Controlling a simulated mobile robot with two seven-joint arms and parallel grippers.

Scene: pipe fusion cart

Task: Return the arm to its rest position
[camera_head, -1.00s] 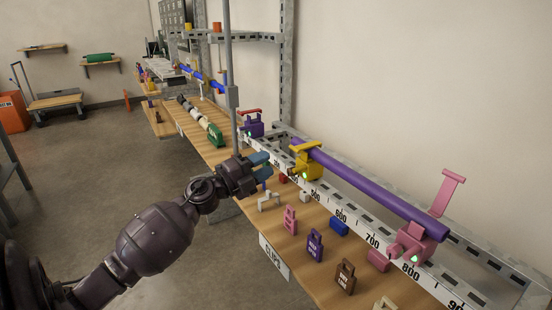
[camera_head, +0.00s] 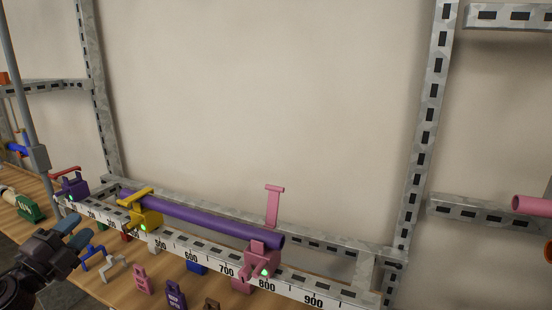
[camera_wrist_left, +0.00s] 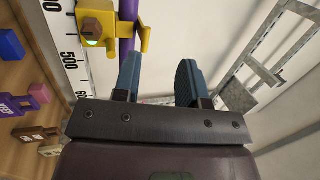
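My left gripper (camera_head: 76,232) is at the lower left of the head view, in front of the numbered rail. Its two blue fingers are apart with nothing between them, and the left wrist view shows the same gap (camera_wrist_left: 160,80). A purple pipe (camera_head: 205,219) lies along the rail. A yellow clamp (camera_head: 146,215) is on it near its left end, and a pink clamp (camera_head: 262,258) with its lever raised is at its right end. In the left wrist view the yellow clamp (camera_wrist_left: 97,28) is beyond the fingers. My right gripper is in neither view.
A purple clamp (camera_head: 73,187) with a red lever stands at the rail's left end. The wooden bench (camera_head: 110,291) holds several small clips and tags, including a pink tag (camera_head: 142,281). A grey upright post (camera_head: 38,150) rises at the left. Metal framing (camera_head: 420,150) stands at the right.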

